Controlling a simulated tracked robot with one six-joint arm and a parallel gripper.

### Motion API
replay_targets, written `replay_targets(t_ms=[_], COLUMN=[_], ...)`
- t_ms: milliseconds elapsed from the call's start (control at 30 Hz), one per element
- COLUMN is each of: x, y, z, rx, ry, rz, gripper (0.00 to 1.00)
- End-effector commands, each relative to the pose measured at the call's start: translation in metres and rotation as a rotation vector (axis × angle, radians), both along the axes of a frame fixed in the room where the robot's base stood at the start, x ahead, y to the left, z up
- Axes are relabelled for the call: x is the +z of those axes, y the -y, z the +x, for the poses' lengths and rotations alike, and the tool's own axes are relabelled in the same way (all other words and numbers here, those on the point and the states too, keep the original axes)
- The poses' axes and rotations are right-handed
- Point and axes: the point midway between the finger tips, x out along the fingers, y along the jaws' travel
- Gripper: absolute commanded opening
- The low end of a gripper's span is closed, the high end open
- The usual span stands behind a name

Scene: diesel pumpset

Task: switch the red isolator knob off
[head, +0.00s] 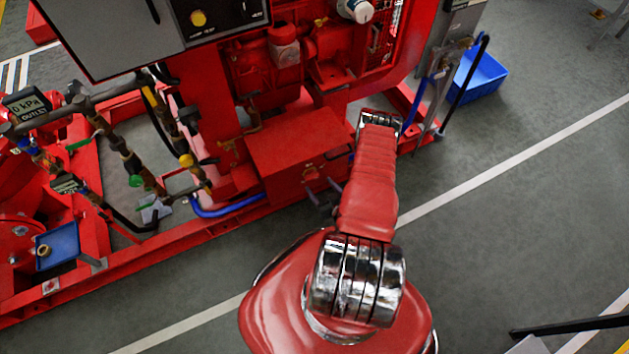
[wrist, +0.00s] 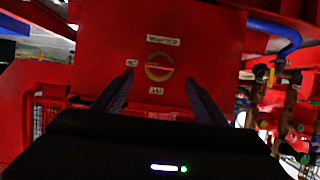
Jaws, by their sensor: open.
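The red isolator knob (wrist: 159,66) is a round dial with a yellowish ring and a bar lying roughly across it in the wrist view. It sits on the front of a red box (head: 290,145), where it shows small in the head view (head: 310,173). My gripper (wrist: 159,77) has its two dark fingers spread, one low on each side of the knob in the wrist view, with nothing between them. In the head view my gripper (head: 323,196) is in front of the box, just below the knob. I cannot tell whether the fingers touch anything.
Small white labels, too blurred to read, surround the knob. A blue hose (head: 230,207) runs left of the box, near pipes and valves. The red base rail (head: 150,258) runs along the floor. A blue crate (head: 478,80) stands at the back right. Grey floor is free at right.

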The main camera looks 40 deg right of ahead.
Motion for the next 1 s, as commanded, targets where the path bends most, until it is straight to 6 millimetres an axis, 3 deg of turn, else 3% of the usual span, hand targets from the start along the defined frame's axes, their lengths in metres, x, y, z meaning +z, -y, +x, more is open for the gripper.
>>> replay_targets(t_ms=[200,400,767,1000], x=[-0.013,-0.021,-0.022,-0.022], y=[0.007,0.013,0.015,0.015], z=[0.03,0.047,0.051,0.051], rx=[0.004,0.002,0.0,0.0], ry=[0.001,0.0,-0.001,-0.001], rz=[-0.001,0.0,0.001,0.001], gripper=[0.66,0.66,0.66,0.49])
